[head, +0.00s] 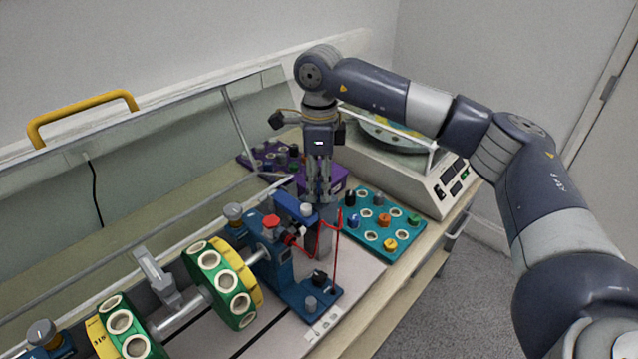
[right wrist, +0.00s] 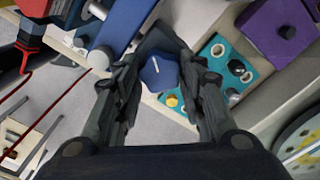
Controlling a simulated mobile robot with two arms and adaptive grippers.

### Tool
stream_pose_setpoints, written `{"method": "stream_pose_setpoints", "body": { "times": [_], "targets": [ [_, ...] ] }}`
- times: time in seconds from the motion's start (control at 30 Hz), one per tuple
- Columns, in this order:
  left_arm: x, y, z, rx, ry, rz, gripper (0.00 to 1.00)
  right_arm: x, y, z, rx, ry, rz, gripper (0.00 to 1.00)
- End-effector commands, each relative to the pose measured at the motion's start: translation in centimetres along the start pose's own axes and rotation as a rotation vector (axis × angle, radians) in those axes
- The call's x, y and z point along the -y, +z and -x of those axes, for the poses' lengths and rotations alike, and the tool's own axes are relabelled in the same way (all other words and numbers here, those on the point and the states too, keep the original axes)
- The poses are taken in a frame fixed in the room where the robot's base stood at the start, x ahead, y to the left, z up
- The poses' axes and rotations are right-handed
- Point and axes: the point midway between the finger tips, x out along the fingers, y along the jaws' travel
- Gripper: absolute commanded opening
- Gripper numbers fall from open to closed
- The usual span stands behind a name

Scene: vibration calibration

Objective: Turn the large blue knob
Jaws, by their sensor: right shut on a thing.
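The large blue knob (right wrist: 157,73) has a lobed edge and a white pointer line, and shows between the fingers of my right gripper (right wrist: 160,68) in the right wrist view. The fingers sit on either side of it and are shut on it. In the head view my right gripper (head: 319,194) points straight down at the back end of the blue machine stand (head: 280,262). The knob is hard to make out there under the fingertips. My left gripper is not in view.
A teal tray (head: 351,243) of small coloured parts lies right of the gripper. A purple box (head: 335,180) and a white scale (head: 400,178) stand behind. A red cable (head: 338,250) loops close in front. Green-yellow discs (head: 214,270) sit on a shaft at left.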

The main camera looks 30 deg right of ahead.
Motion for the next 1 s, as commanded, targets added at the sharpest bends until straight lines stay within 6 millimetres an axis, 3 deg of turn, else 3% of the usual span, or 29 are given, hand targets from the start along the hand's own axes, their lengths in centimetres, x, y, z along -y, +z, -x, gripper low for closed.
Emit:
{"method": "stream_pose_setpoints", "body": {
  "times": [0.7,0.73,0.77,1.0],
  "targets": [
    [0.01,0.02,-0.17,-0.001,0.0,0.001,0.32,0.2,0.02,0.28,0.004,-0.006,0.069,0.13],
    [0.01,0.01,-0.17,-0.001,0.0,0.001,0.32,0.2,0.02,0.28,0.004,-0.006,0.069,0.41],
    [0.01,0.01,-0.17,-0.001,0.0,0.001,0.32,0.2,0.01,0.28,0.004,-0.006,0.069,0.46],
    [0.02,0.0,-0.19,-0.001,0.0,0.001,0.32,0.11,0.01,0.14,0.002,-0.003,0.07,0.46]
  ]
}}
